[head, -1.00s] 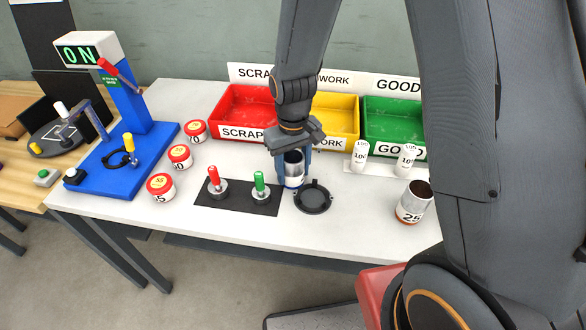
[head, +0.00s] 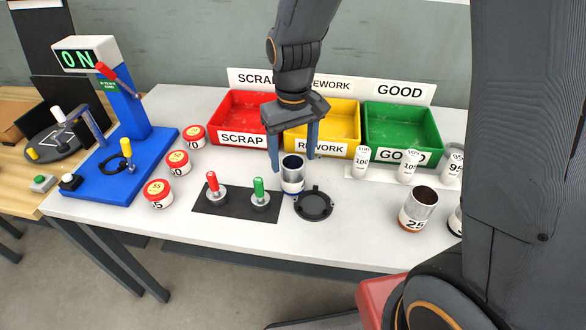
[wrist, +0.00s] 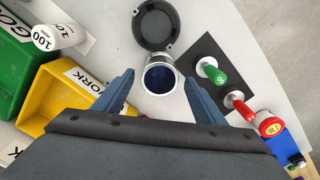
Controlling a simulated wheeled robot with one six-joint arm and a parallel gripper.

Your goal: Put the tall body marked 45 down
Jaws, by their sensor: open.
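The tall body (head: 292,176) is an open metal can with a white label and a blue band at its foot. It stands upright on the white table, just behind the round black holder. Its marking is too small to read. In the wrist view the can (wrist: 160,77) is seen from above, its dark inside showing. My gripper (head: 294,160) is open and empty, its blue fingers apart, above and behind the can. In the wrist view the open fingers (wrist: 158,95) lie either side of the can, clear of it.
A round black holder (head: 313,206) touches or nearly touches the can's front right. A black mat (head: 236,204) with red and green handled tools lies left. Red (head: 232,112), yellow (head: 345,120) and green (head: 420,122) bins stand behind. A can marked 25 (head: 418,212) stands right.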

